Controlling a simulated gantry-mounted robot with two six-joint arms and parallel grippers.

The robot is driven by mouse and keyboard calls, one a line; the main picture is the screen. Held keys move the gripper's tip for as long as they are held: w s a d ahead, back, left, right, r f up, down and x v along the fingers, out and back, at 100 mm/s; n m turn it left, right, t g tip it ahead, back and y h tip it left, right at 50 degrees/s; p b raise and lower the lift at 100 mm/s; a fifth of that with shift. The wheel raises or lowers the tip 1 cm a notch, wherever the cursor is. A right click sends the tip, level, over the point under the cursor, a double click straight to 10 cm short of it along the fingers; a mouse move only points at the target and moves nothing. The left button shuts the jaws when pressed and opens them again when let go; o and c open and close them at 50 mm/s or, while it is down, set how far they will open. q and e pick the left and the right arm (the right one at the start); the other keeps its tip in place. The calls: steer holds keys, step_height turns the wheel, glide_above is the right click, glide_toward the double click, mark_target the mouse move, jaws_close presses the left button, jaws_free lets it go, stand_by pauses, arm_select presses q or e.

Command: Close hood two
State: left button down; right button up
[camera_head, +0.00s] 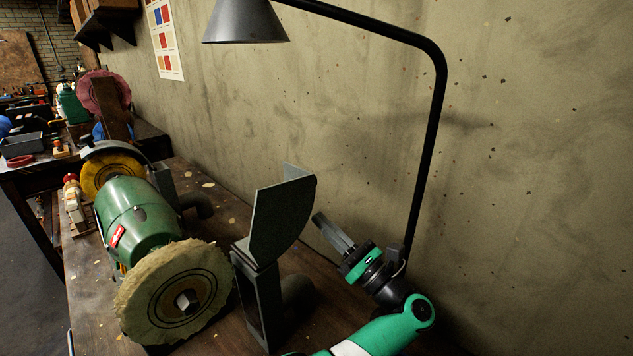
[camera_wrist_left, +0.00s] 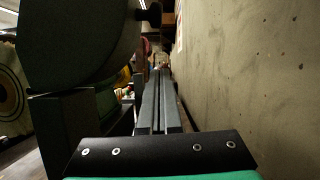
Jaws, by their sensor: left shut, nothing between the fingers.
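A dark grey metal hood (camera_head: 284,213) stands swung up and open on its post (camera_head: 262,300), beside the pale buffing wheel (camera_head: 172,292) of a green grinder. The wheel is uncovered. My left gripper (camera_head: 322,220) is shut and empty, just right of this hood, between it and the wall. In the left wrist view my shut fingers (camera_wrist_left: 160,74) point forward, with the hood plate (camera_wrist_left: 75,45) close on the left. I see no clear contact. A second hood (camera_head: 113,149) arches over the yellow wheel (camera_head: 112,172) at the grinder's far end. My right gripper is not in view.
The plaster wall (camera_head: 530,150) runs close along the right. A black lamp arm (camera_head: 436,120) rises behind my gripper, with its shade (camera_head: 245,22) overhead. The green motor body (camera_head: 136,217) sits between the wheels. A dark duct (camera_head: 297,290) stands behind the near post.

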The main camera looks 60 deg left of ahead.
arm_select(q)
steer(key=r, duration=0.1)
steer(key=a+r, duration=0.1)
steer(key=r, duration=0.1)
steer(key=s+a+r, duration=0.1)
steer(key=r, duration=0.1)
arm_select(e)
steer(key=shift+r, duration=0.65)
arm_select(q)
steer(key=shift+d, duration=0.1)
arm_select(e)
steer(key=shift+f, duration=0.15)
